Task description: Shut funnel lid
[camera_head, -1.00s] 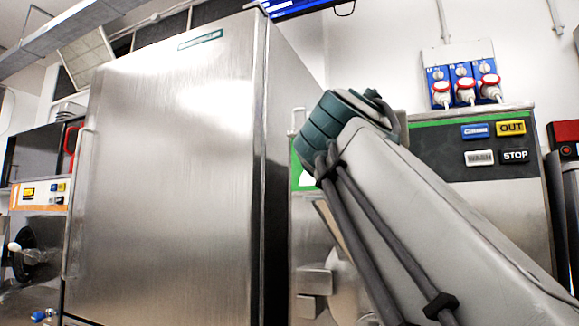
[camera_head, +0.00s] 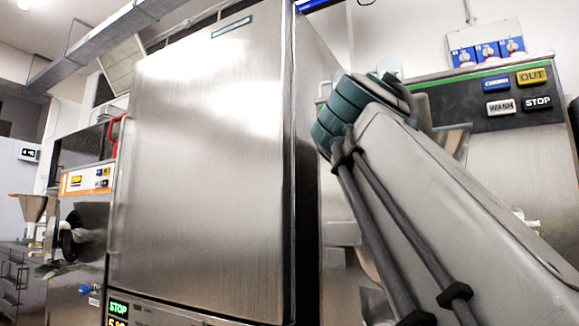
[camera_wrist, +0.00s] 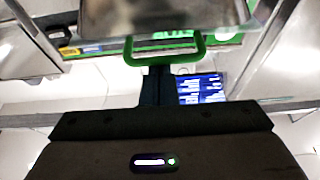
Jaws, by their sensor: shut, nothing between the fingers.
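In the wrist view, a green U-shaped handle (camera_wrist: 165,58) runs along the near edge of a blurred metal panel (camera_wrist: 165,17), which looks like the funnel lid. My gripper (camera_wrist: 157,73) is shut and empty, with its dark fingers pointing at the middle of the handle. The fingertips are at or just below the handle's bar; I cannot tell whether they touch it. In the head view, my arm hides the gripper and most of the funnel area. A grey metal piece (camera_head: 455,139) shows beside my wrist, perhaps part of the funnel or lid. The lid's angle is unclear.
A tall steel cabinet (camera_head: 205,160) stands left of my arm. A freezer's control panel (camera_head: 500,95) with WASH and STOP buttons is behind my arm at right. Another machine with an orange-edged panel (camera_head: 86,181) stands at far left. Blue sockets (camera_head: 488,53) are on the wall.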

